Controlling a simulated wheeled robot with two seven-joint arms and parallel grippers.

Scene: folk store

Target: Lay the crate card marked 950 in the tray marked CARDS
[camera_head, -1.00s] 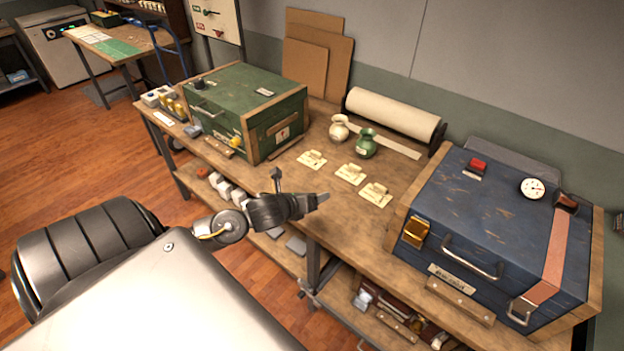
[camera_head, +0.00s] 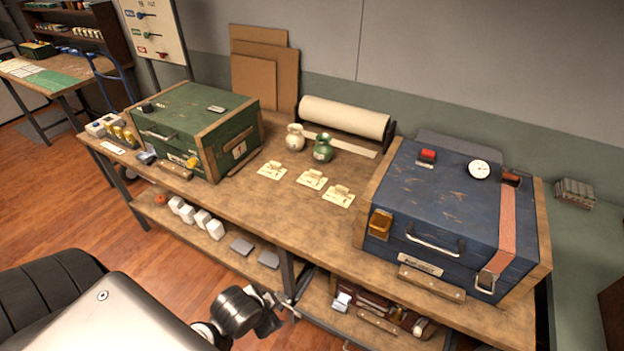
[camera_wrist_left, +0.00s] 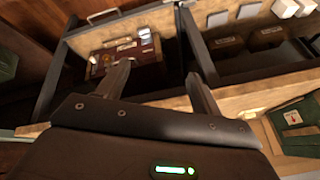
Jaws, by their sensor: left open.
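Three cream cards, each with a small block on it, lie in a slanting row on the workbench: one on the left (camera_head: 272,170), one in the middle (camera_head: 312,179) and one on the right (camera_head: 339,196). Their marks are too small to read, so I cannot tell which is 950. I cannot make out a tray marked CARDS. My left gripper (camera_head: 283,303) is in front of the bench, low by its front edge, apart from the cards. In the left wrist view its fingers (camera_wrist_left: 160,75) are open and empty, facing the lower shelf. My right gripper is out of view.
A green crate (camera_head: 190,115) stands left of the cards and a blue crate (camera_head: 455,215) right. A cream vase (camera_head: 295,138), a green vase (camera_head: 323,148) and a paper roll (camera_head: 345,117) stand behind. A dark red case (camera_wrist_left: 125,55) lies on the lower shelf. The bench front is clear.

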